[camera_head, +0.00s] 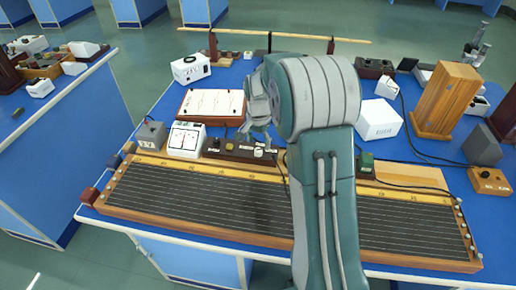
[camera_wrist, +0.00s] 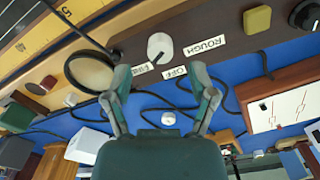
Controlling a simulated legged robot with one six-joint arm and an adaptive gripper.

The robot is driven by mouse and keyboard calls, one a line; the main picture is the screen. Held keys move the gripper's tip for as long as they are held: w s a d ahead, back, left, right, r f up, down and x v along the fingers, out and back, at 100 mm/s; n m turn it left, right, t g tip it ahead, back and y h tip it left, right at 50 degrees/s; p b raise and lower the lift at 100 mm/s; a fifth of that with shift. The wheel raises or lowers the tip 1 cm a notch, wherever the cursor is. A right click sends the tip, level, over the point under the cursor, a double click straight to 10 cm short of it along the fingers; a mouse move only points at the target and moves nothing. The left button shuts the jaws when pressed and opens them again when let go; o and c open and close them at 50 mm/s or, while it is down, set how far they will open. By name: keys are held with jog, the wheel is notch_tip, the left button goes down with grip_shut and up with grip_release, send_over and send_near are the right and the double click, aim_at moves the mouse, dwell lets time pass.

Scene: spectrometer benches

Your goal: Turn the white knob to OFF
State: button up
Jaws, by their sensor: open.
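The white knob (camera_wrist: 160,47) sits on a dark brown panel (camera_wrist: 120,40) in the wrist view, with white labels beside it. In the head view the knob (camera_head: 259,153) is small, just below my gripper (camera_head: 258,142). My gripper is open and empty. In the wrist view its fingertips (camera_wrist: 161,72) are spread, with the knob centred beyond them; contact is not visible.
A yellow block (camera_wrist: 257,19) and a black knob (camera_wrist: 305,15) share the panel. A long wired board (camera_head: 200,208) runs along the front; a white meter (camera_head: 186,140) stands left of the panel. Black cables cross the blue table.

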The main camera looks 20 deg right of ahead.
aim_at(258, 150)
jog(key=f, duration=0.3)
jog(key=shift+a, duration=0.25)
jog(key=shift+d+f, duration=0.1)
grip_shut()
jog(key=n, duration=0.5)
jog(key=shift+f+n, duration=0.1)
jog(key=shift+n, duration=0.2)
jog(key=n, duration=0.5)
jog(key=shift+s+n, duration=0.15)
jog(key=shift+n, duration=0.55)
